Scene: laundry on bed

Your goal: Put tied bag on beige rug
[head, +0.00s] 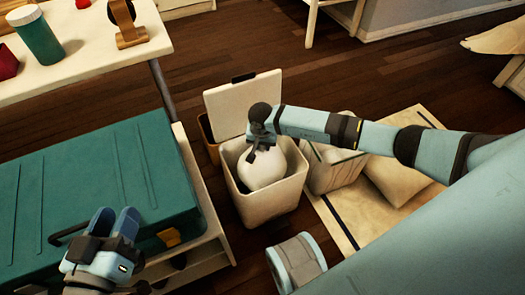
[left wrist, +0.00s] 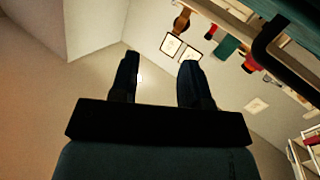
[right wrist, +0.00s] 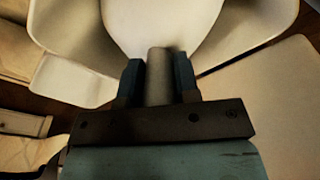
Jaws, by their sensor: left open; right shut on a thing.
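A white tied bag (head: 262,170) sits inside the open cream bin (head: 268,205), its lower part hidden by the bin's front wall. My right gripper (head: 264,143) is above the bag, shut on its tied neck. In the right wrist view the bag (right wrist: 160,22) shows beyond the fingers (right wrist: 158,80), with the neck between them. The beige rug (head: 335,222) lies on the floor to the right of the bin, partly hidden under my right arm. My left gripper (head: 115,224) is open and empty by the green case; its two fingers (left wrist: 158,82) are apart in the left wrist view.
The bin's lid (head: 243,103) stands raised at its back. A pale open container (head: 332,172) and a cushion-like bag (head: 398,180) stand on the rug. A green case (head: 90,185) lies on a low cabinet at the left. Wooden floor (head: 370,80) is open behind.

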